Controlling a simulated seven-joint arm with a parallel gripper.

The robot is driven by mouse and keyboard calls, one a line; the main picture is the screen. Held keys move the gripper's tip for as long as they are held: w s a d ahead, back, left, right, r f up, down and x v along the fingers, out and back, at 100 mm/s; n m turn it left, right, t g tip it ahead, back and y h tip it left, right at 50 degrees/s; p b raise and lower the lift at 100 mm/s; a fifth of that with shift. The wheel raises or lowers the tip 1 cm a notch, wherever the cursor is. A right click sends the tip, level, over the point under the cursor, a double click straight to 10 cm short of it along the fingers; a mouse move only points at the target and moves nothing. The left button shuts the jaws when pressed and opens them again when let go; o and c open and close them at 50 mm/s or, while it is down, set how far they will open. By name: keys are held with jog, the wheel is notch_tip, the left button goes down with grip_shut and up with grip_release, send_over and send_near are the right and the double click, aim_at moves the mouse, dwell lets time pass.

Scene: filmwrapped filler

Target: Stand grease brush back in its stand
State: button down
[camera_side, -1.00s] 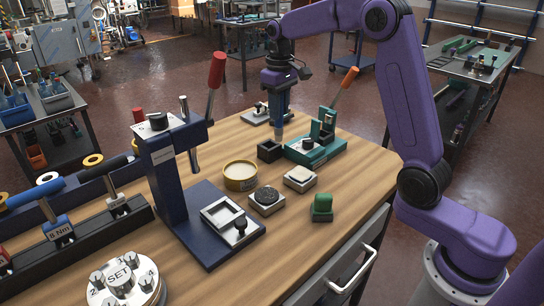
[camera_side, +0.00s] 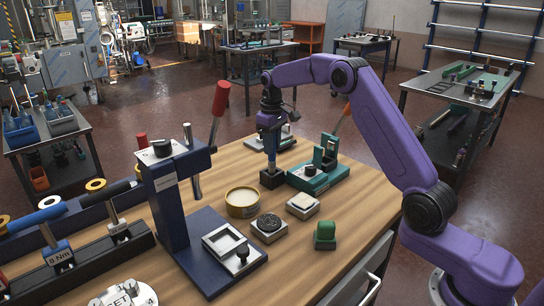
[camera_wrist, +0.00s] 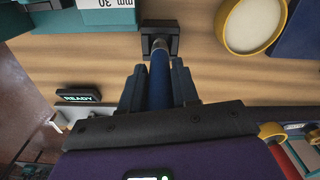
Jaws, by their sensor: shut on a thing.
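The grease brush has a blue handle (camera_wrist: 159,85) and a pale metal ferrule. My gripper (camera_side: 270,142) is shut on the handle and holds the brush upright, tip down. In the wrist view my gripper (camera_wrist: 158,82) has a dark finger on each side of the handle. The stand is a small dark square block (camera_side: 272,180) on the wooden bench. It also shows in the wrist view (camera_wrist: 174,29). The brush's lower end is at the stand's opening and looks to be inside it. The bristles are hidden, and I cannot tell how deep they sit.
A teal fixture (camera_side: 318,178) stands close right of the stand. A round yellow tin (camera_side: 243,202) is in front of it. A dark puck (camera_side: 268,227), a pale block (camera_side: 303,206) and a green block (camera_side: 325,235) lie nearer. A blue press (camera_side: 175,215) stands at left.

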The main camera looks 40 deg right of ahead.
jog(key=shift+f, duration=1.65)
jog(key=shift+f, duration=0.15)
jog(key=c, duration=0.8)
grip_release()
notch_tip(320, 180, up, 12)
jog(key=shift+f, duration=0.25)
jog(key=shift+a+r, duration=0.1)
jog(key=shift+r, duration=0.35)
